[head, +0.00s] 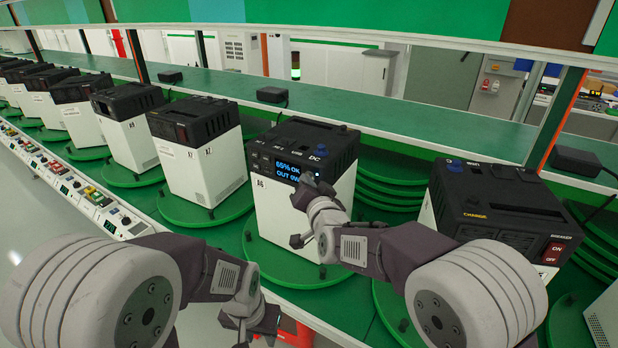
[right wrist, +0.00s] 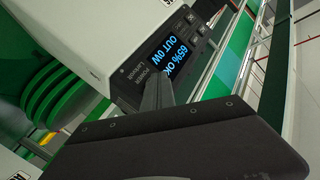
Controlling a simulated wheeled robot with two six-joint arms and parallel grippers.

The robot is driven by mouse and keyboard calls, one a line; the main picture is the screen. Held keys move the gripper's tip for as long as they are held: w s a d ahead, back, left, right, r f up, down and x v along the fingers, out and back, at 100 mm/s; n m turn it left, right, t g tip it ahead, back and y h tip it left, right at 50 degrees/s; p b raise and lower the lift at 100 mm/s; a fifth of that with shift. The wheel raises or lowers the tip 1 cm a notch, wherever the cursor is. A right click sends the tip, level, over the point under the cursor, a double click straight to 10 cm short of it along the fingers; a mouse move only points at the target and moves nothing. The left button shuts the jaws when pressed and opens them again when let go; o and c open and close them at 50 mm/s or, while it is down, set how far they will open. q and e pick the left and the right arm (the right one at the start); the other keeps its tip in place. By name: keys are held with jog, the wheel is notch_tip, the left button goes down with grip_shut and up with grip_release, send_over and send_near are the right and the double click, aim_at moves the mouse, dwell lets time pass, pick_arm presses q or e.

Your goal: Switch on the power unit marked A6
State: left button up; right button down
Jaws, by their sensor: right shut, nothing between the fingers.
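The power unit that appears marked A6 (head: 268,212) is a white box with a black top, standing on a green round plate in the middle of the head view. Its front display (head: 287,173) is lit in blue and reads 65% OK, OUT 0W; it also shows in the right wrist view (right wrist: 175,52). My right gripper (head: 303,192) is shut and empty, its tip at the front panel below the display. The closed fingers (right wrist: 157,90) hide part of the panel beside the POWER lettering; contact is unclear. My left gripper (head: 266,322) is low in front, away from the unit.
Another unit (head: 495,208) with a red breaker switch (head: 554,252) stands to the right. Several similar units, including one marked A7 (head: 195,172), line up to the left. A green shelf (head: 400,120) runs behind. A narrow control strip (head: 75,188) runs along the left front.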

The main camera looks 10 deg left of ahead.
jog(key=shift+s+a, duration=0.25)
jog(key=shift+s, duration=0.45)
jog(key=shift+s, duration=0.1)
jog(key=s, duration=0.1)
jog(key=s+a, duration=0.1)
jog(key=s, duration=0.2)
jog(key=shift+s+a, duration=0.25)
jog(key=shift+a, duration=0.1)
dwell(0.4)
